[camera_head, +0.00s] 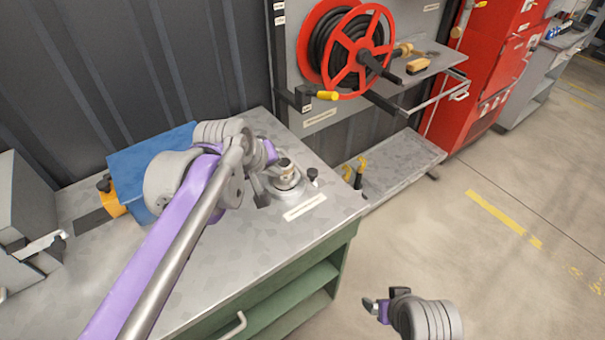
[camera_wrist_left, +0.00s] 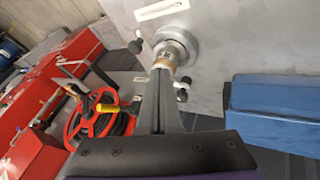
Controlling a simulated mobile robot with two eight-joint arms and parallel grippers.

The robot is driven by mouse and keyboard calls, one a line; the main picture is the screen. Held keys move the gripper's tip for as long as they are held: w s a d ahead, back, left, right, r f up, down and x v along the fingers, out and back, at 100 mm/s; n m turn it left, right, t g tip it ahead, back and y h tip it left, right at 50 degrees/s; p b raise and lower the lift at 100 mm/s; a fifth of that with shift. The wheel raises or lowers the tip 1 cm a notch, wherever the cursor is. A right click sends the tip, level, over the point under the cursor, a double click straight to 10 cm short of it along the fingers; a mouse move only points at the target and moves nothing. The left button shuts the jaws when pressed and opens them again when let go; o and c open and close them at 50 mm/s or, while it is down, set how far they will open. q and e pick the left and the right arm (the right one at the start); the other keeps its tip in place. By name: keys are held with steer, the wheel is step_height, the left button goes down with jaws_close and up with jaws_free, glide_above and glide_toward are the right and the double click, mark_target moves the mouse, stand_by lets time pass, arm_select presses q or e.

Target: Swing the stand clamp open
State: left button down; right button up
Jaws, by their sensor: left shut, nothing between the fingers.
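The stand (camera_head: 289,187) is a round grey base with a short upright fitting on the bench, near its right end. A brass-coloured ring (camera_wrist_left: 166,60) and a metal collar show on it in the left wrist view. A dark knob (camera_head: 313,174) stands at its right; dark knobs also show on both sides of the stand in the wrist view. My left gripper (camera_head: 262,190) is at the left side of the stand; its dark fingers (camera_wrist_left: 159,77) are shut and empty, with tips close to the ring. Contact cannot be told. My right gripper (camera_head: 383,306) hangs over the floor, away from the bench.
A blue box (camera_head: 150,158) lies on the bench (camera_head: 230,245) behind my left arm. A red hose reel (camera_head: 355,50) is on the wall panel behind, with a yellow-handled crank. A lower metal shelf (camera_head: 400,165) is right of the bench. Floor at right is clear.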

arm_select(q)
steer(key=x, duration=0.4)
steer(key=d+x, duration=0.1)
steer(key=x, duration=0.2)
steer(key=d+r+x, duration=0.1)
steer(key=x, duration=0.3)
steer(key=shift+w+d+f, duration=0.25)
steer(key=shift+w+f, duration=0.05)
steer(key=shift+w, duration=0.1)
steer(key=shift+w+d+f, duration=0.1)
steer(key=shift+w+d, duration=0.1)
steer(key=shift+d, duration=0.25)
steer(key=shift+d, duration=0.1)
